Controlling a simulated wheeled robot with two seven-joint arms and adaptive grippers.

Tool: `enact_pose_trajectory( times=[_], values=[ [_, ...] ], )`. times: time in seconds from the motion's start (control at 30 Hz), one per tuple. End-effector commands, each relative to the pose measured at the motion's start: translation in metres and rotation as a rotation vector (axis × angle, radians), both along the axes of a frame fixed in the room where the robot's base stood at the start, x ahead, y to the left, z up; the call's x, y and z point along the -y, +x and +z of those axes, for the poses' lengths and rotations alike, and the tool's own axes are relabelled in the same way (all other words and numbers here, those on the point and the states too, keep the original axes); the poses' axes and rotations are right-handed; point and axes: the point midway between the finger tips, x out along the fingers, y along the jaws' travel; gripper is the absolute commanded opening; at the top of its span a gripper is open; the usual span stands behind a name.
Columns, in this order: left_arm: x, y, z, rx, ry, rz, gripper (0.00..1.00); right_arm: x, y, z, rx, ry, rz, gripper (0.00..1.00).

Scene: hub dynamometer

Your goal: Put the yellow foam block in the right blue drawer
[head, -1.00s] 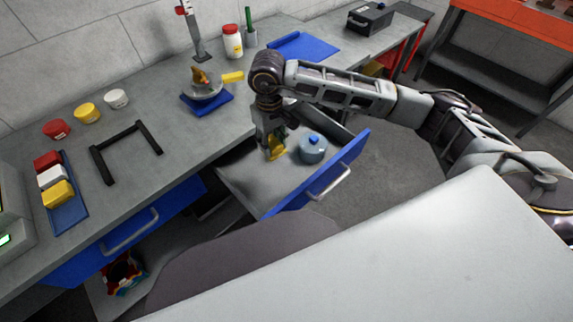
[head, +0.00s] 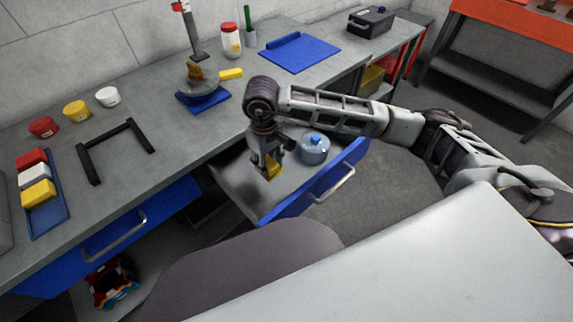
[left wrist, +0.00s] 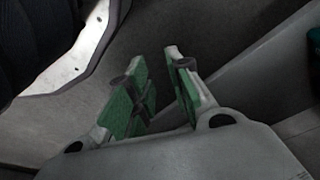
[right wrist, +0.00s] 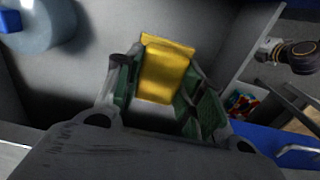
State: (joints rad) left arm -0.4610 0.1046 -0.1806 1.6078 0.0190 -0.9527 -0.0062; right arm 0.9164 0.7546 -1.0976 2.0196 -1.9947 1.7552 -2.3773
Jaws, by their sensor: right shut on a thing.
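The yellow foam block (head: 275,171) is between the fingers of my right gripper (head: 268,164), inside the open right blue drawer (head: 318,188). In the right wrist view the block (right wrist: 167,70) sits between the green finger pads, over the grey drawer floor. I cannot tell whether it touches the floor. A grey-blue round container with a blue knob (head: 314,149) stands in the same drawer, right of the gripper; it also shows in the right wrist view (right wrist: 40,22). My left gripper (left wrist: 153,62) shows only in the left wrist view, its fingers apart and empty.
The left blue drawer (head: 124,236) is below the bench. On the bench (head: 135,187) are a blue tray (head: 46,217) with red, white and yellow blocks, a black frame (head: 118,150), small jars, another yellow piece (head: 231,73) and a blue mat (head: 300,53).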

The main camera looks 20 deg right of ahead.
Motion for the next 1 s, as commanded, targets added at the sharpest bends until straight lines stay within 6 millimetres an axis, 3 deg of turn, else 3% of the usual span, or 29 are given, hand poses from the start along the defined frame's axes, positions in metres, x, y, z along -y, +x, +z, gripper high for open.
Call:
enact_pose_trajectory(
  times=[0.47,0.8,1.0],
  values=[
    [0.001,0.001,0.002,0.000,-0.001,0.000,0.21,0.000,0.000,-0.006,-0.001,0.000,0.000,0.20],
    [0.004,0.003,0.011,-0.005,-0.004,-0.002,0.21,0.000,-0.001,-0.049,-0.003,-0.001,0.000,0.20],
    [0.005,0.004,0.017,-0.009,-0.005,-0.003,0.21,0.000,0.000,-0.062,0.000,0.000,0.001,0.20]
  ],
)
